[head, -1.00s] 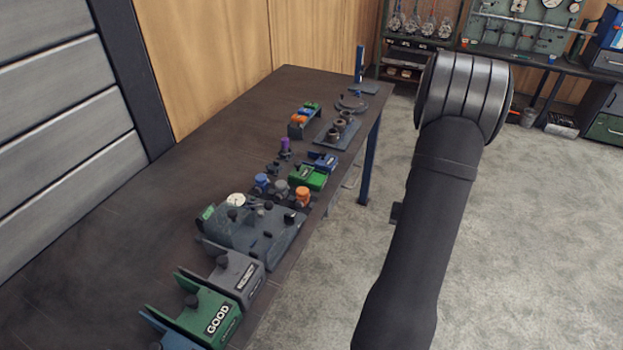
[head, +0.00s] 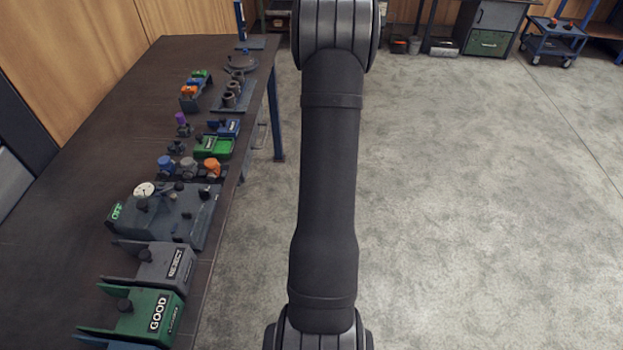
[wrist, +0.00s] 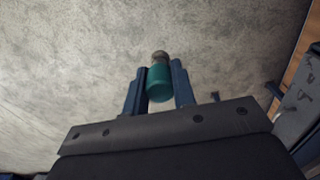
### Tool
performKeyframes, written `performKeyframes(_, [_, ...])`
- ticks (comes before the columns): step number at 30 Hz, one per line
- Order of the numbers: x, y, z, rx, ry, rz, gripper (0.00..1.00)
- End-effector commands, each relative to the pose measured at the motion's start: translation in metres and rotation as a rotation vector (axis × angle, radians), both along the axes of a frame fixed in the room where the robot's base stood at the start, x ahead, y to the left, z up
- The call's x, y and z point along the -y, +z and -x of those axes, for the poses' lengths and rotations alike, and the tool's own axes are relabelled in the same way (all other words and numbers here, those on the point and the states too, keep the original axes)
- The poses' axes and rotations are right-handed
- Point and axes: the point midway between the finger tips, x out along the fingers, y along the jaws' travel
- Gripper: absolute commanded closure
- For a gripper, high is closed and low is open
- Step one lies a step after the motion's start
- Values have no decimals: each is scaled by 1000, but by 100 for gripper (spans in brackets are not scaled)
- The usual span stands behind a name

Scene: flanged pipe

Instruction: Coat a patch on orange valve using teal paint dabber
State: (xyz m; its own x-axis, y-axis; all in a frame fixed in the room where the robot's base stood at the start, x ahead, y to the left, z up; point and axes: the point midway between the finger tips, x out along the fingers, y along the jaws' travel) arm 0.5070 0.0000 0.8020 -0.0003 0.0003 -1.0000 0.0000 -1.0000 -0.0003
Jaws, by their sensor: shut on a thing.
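In the wrist view, my gripper (wrist: 159,68) is shut on the teal paint dabber (wrist: 159,84), a teal cylinder with a brownish-grey tip pointing away from me. In the head view, the orange valve (head: 212,168) appears to be the orange-topped piece near the bench's right edge, beside a grey one and a blue one. My gripper and the dabber do not show in the head view. The dabber is apart from anything on the bench in the wrist view.
The dark bench (head: 90,110) carries a grey fixture with a dial (head: 144,189), a grey REJECT bin (head: 160,262), a green GOOD bin (head: 135,312) and a small rack with coloured pieces (head: 192,92). Open concrete floor (head: 470,200) lies right of the bench.

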Motion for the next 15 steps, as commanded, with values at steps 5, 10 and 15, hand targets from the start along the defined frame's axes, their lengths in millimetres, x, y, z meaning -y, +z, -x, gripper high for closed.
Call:
performKeyframes(5, [0,0,0,0,0,0,99])
performKeyframes(10, [-2,1,-2,1,-1,-5,99])
performKeyframes(15, [-30,15,-19,4,-19,-68,99])
